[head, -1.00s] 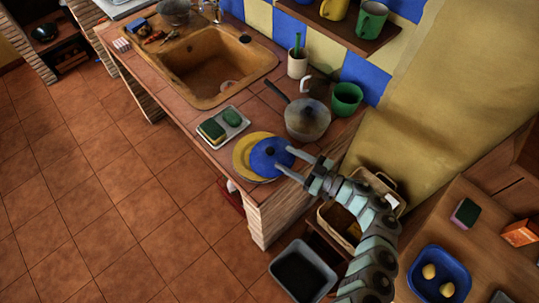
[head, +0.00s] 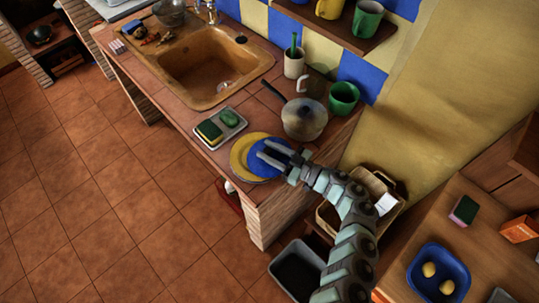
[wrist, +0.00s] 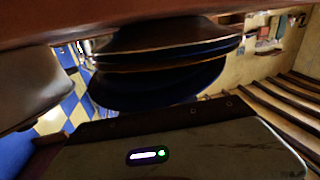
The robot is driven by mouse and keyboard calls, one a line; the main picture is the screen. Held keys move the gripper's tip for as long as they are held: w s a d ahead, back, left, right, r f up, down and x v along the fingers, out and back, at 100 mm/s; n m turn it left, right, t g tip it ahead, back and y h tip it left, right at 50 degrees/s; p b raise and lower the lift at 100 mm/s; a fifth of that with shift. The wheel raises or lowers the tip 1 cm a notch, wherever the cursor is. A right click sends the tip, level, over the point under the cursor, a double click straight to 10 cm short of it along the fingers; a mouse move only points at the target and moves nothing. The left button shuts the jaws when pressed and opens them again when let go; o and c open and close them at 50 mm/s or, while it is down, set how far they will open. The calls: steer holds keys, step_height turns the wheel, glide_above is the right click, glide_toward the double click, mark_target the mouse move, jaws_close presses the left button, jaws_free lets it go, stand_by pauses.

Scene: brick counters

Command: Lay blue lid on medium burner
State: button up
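The blue lid (head: 257,165) lies on a yellow plate (head: 240,147) at the counter's near right corner, partly covered by my gripper. My gripper (head: 264,150) is over the lid, its two fingers apart and pointing left; the lid's knob is hidden around the fingers. I cannot tell whether they touch it. In the wrist view, dark round rims (wrist: 165,75) are close in front of the camera, too dim to tell apart. No burner can be made out; only a pale appliance edge (head: 118,8) shows at the top left.
A sponge tray (head: 221,128) and the sink (head: 205,65) are to the left. A grey bin (head: 297,270) stands below.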

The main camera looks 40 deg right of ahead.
mark_target(269, 151)
jaws_close()
stand_by(0.5)
step_height(269, 151, up, 20)
steer(key=p, duration=0.6)
steer(key=w+a+f, duration=0.4)
steer(key=w+a, duration=0.1)
steer(key=a, duration=0.3)
steer(key=w+a+f, duration=0.3)
steer(key=w+a, duration=0.2)
steer(key=a, duration=0.3)
steer(key=w+a+f+m+h, duration=0.1)
steer(key=a, duration=0.7)
steer(key=w+a+f+m+h, duration=0.1)
steer(key=w+a, duration=0.1)
steer(key=a, duration=0.6)
steer(key=s+a+r+h+p, duration=0.2)
steer(key=s+a+r+p, duration=0.1)
steer(key=s+r+p, duration=0.8)
steer(key=shift+s+a+r+m+t+p, duration=0.35)
steer(key=shift+r+p, duration=1.3)
steer(key=shift+p, duration=1.35)
